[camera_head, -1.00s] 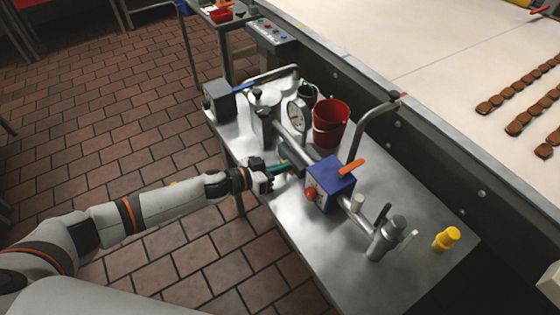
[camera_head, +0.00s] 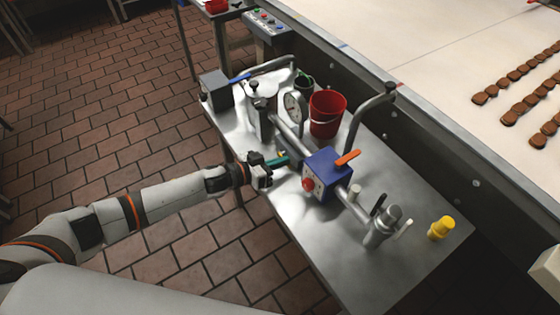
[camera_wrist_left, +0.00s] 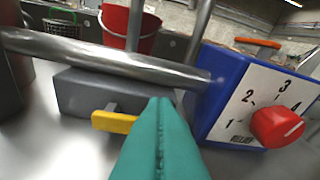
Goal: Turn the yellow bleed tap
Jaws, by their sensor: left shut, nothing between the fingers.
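The yellow bleed tap (camera_wrist_left: 113,122) is a small flat lever on the side of a grey block under a steel pipe. In the head view the tap is too small and too close to my fingers to make out clearly. My left gripper (camera_head: 277,161) is at the near side of the bench, beside the grey block and left of the blue box. Its teal fingers (camera_wrist_left: 160,108) are shut and empty. In the left wrist view the fingertips are just right of the lever. I cannot tell whether they touch it. My right gripper is not in view.
The blue box (camera_head: 325,175) has an orange lever, a numbered dial and a red knob (camera_wrist_left: 277,127), close right of my fingers. A pressure gauge (camera_head: 294,106) and red bucket (camera_head: 327,114) stand behind.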

